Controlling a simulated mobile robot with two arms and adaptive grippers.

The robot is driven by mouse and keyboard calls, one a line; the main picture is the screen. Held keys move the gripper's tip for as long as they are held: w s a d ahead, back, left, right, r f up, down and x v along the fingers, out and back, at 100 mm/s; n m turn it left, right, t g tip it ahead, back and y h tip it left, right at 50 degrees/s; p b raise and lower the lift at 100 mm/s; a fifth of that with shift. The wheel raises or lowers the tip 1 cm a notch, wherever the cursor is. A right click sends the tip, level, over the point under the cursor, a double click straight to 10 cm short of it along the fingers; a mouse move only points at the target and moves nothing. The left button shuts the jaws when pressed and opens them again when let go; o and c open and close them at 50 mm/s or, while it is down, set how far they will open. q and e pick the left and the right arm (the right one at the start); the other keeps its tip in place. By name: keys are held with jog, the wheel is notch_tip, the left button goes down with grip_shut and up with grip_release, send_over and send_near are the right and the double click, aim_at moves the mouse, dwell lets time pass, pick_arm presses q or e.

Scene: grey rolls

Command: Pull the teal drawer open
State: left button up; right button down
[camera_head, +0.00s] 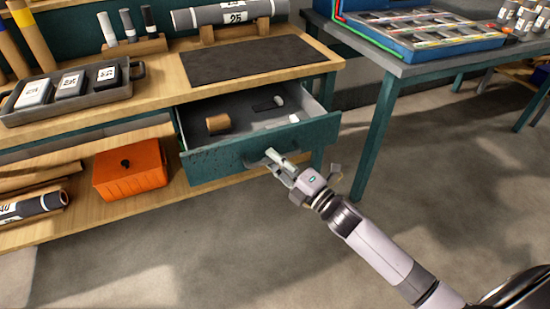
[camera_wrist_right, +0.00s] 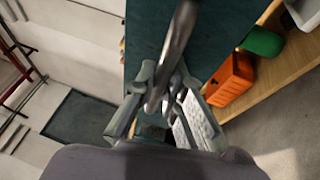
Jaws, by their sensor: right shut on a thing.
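The teal drawer (camera_head: 225,160) under the wooden workbench is pulled out, and its inside shows from above in the head view. A brown cylinder and a few small items lie in it. My right gripper (camera_head: 283,165) is at the drawer's front and shut on its handle (camera_head: 262,159). In the right wrist view the metal handle bar (camera_wrist_right: 172,60) runs between the fingers of my right gripper (camera_wrist_right: 165,110), with the teal drawer front (camera_wrist_right: 147,35) behind. My left gripper is not in view.
A dark mat (camera_head: 250,60) and a grey tray (camera_head: 70,95) lie on the benchtop. An orange box (camera_head: 130,172) and a grey roll (camera_head: 35,205) are on the lower shelf. A second table (camera_head: 425,62) stands at the right. The floor in front is clear.

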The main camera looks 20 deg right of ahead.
jog(key=c, duration=1.9)
grip_release()
jog(key=v, duration=1.2)
